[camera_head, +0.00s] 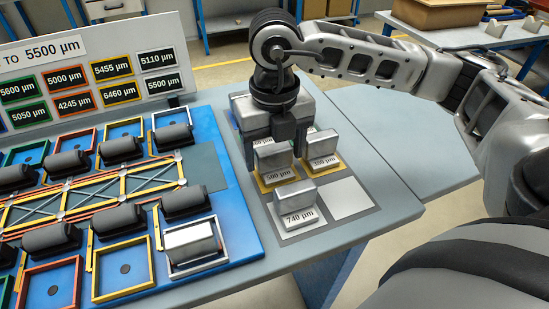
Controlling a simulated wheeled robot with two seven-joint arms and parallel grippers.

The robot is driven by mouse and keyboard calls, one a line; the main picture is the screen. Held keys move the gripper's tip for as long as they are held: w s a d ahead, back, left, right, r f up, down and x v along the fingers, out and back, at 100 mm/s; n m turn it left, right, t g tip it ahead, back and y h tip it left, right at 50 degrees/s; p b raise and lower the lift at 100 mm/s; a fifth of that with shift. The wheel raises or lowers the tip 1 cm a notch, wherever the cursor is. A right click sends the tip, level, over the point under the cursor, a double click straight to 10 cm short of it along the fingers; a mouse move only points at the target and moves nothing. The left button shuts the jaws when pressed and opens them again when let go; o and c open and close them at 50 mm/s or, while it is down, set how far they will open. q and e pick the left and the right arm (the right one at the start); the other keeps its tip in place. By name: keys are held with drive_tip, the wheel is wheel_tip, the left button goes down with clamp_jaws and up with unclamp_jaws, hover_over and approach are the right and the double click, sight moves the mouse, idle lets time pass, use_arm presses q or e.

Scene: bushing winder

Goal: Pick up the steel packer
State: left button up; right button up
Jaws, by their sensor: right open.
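Several steel packers, grey metal blocks on labelled bases, stand on the mat right of the blue board in the head view. One marked 500 µm (273,157) stands on a yellow-edged square, one marked 300 µm (323,146) stands to its right, and one marked 740 µm (299,203) stands in front. My left gripper is out of view.
The blue board (236,232) at left holds dark rollers, coloured frames and a silver block (188,242) in a white-edged frame. A sign with micrometre labels (60,47) stands behind it. An empty pale square (350,198) lies right of the 740 µm packer.

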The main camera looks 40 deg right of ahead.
sight(274, 148)
drive_tip(key=shift+f, duration=0.15)
drive_tip(key=shift+c, duration=0.3)
drive_tip(key=c, duration=0.8)
drive_tip(key=shift+c, duration=0.2)
drive_tip(key=shift+r, duration=0.5)
wheel_tip(274, 148, up, 2)
drive_tip(key=shift+r, duration=0.2)
drive_tip(key=s+a+r, duration=0.8)
drive_tip(key=s+r, duration=0.1)
drive_tip(key=s, duration=0.2)
drive_tip(key=shift+s+r, duration=0.3)
drive_tip(key=shift+r, duration=0.05)
